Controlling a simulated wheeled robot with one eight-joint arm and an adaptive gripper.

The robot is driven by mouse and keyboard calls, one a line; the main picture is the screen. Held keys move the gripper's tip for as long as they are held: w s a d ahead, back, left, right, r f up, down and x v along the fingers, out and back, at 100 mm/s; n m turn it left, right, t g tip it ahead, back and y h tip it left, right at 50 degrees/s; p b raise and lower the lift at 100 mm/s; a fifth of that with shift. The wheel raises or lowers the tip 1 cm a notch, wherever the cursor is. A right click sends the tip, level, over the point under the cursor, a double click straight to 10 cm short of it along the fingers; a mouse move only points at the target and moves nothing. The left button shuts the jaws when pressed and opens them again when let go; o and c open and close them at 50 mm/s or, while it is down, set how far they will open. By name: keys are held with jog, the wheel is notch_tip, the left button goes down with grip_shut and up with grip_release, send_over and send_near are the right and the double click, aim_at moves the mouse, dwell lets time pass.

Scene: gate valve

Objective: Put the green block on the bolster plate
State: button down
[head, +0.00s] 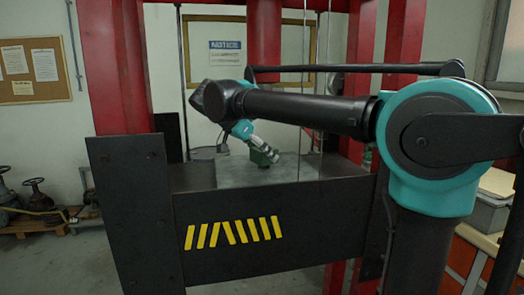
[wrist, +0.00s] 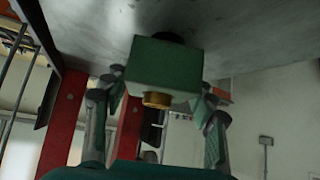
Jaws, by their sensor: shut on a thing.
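The green block (head: 260,159) is at the end of my arm, over the grey bolster plate (head: 225,175) inside the red press frame. My gripper (head: 267,151) is shut on it. In the wrist view the green block (wrist: 158,66) sits between the two fingers of my gripper (wrist: 160,86), with a brass round piece on its near face. The grey plate surface (wrist: 235,40) lies beyond it, with a dark spot or shadow behind the block. I cannot tell whether the block touches the plate.
A dark front beam (head: 280,230) with yellow stripes stands before the plate. Red columns (head: 110,75) and thin vertical rods flank the opening. Old valves (head: 38,195) on a pallet are at the left. A grey box (head: 488,212) stands at the right. The plate around the block looks clear.

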jog(key=shift+f, duration=0.7)
jog(key=shift+f, duration=0.15)
jog(key=c, duration=0.5)
grip_release()
jog(key=shift+c, duration=0.2)
jog(key=v, duration=1.2)
